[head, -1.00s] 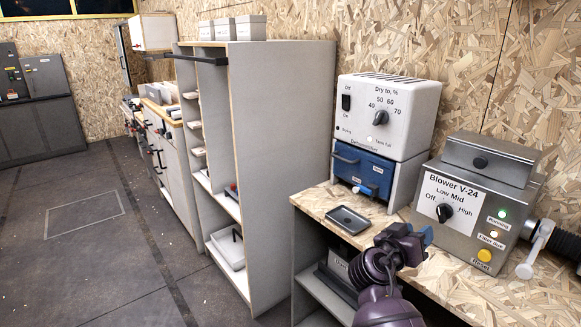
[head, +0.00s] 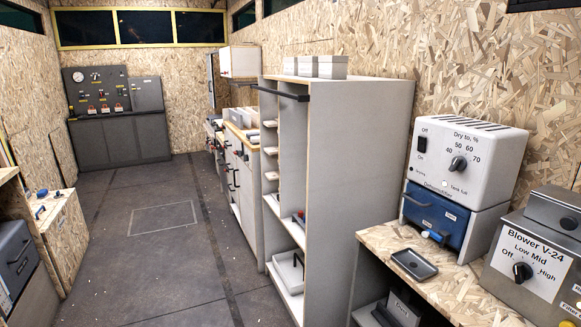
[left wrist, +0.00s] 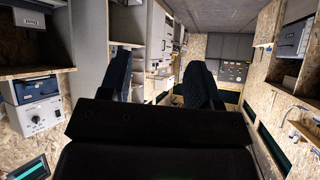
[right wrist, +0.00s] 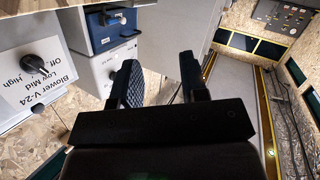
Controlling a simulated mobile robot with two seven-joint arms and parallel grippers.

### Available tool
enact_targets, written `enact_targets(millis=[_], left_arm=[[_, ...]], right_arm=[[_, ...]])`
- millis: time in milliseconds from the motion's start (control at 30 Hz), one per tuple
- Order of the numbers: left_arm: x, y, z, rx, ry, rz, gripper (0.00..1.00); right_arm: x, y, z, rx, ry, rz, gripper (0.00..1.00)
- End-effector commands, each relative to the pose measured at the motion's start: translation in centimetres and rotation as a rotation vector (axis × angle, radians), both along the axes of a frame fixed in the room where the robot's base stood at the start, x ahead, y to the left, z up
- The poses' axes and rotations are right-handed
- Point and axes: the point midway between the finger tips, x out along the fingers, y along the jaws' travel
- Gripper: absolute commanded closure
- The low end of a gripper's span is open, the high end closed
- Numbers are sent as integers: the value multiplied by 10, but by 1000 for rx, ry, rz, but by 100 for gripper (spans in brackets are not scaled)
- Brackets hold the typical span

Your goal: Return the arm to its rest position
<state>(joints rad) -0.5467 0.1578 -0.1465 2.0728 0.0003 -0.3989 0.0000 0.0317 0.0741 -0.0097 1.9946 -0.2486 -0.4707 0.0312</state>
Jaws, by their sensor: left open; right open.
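My left gripper (left wrist: 160,85) is open, its two dark fingers apart with nothing between them in the left wrist view. My right gripper (right wrist: 160,85) is open and empty in the right wrist view. The metal Blower V-24 box (right wrist: 25,75) lies at the left of that view, beside my right gripper and apart from it. Neither arm shows in the head view.
The blower (head: 535,255) and the white dehumidifier (head: 465,155), above a blue drawer (head: 435,215), stand on the wooden bench at right. A dark tray (head: 413,265) lies there. A tall grey cabinet (head: 340,190) stands left of it. The floor (head: 160,265) is clear.

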Motion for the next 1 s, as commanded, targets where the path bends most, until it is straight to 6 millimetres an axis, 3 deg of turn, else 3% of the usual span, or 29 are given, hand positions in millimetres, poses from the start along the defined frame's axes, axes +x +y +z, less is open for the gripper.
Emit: enact_targets(millis=[400, 600, 767, 1000], left_arm=[[8, -4, 30, -14, -39, 15, 43], [4, -2, 37, -13, -38, 18, 43], [0, -1, 38, -10, -32, 18, 43], [0, -1, 38, -10, -32, 18, 43]], right_arm=[[-163, 13, -73, 194, 236, 66, 60], [-226, 5, -98, 191, 351, 37, 60], [-247, 1, -106, 190, 388, 20, 60], [-248, 0, -107, 190, 391, 19, 60]])
